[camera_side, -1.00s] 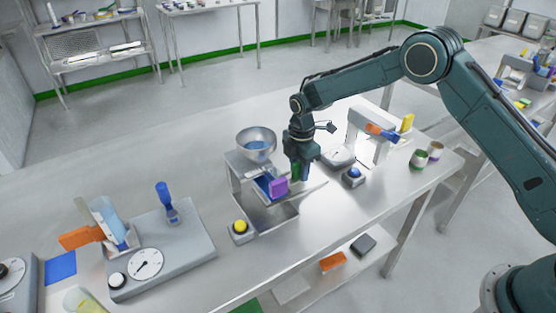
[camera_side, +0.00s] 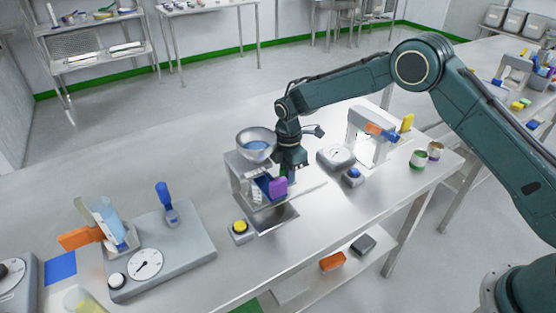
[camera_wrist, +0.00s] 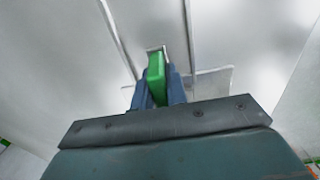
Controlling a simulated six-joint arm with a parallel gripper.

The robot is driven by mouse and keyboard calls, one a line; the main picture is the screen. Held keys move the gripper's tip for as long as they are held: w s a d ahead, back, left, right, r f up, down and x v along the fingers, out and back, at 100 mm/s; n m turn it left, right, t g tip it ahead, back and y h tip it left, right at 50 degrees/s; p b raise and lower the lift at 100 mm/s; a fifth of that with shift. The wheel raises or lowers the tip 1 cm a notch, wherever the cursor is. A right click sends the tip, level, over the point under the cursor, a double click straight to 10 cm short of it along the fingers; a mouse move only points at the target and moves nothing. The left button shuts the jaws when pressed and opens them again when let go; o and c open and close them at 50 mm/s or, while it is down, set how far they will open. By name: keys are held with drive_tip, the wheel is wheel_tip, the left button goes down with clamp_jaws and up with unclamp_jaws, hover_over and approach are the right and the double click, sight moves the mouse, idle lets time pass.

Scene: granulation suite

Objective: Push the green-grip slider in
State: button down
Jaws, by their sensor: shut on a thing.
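The green grip (camera_wrist: 157,78) of the slider stands between the two blue fingers of my gripper (camera_wrist: 158,90) in the wrist view. My gripper is shut on it. In the side view my gripper (camera_side: 287,170) is low beside the metal hopper stand, on its right. Only a bit of green shows there, and the fingers largely hide the grip. The stand carries a metal bowl (camera_side: 256,144) with blue contents. A purple block (camera_side: 278,187) is at the stand's front, close to my gripper. How far the slider is in is hard to tell.
A yellow button (camera_side: 240,226) is in front of the stand. A round dial scale (camera_side: 336,156) and a blue button (camera_side: 353,174) stand to the right. A grey base with a dial (camera_side: 147,262) is at the left. The table's front right is clear.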

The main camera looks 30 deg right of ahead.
drive_tip(key=shift+a, duration=0.35)
drive_tip(key=c, duration=1.4)
unclamp_jaws()
drive_tip(key=shift+d, duration=0.2)
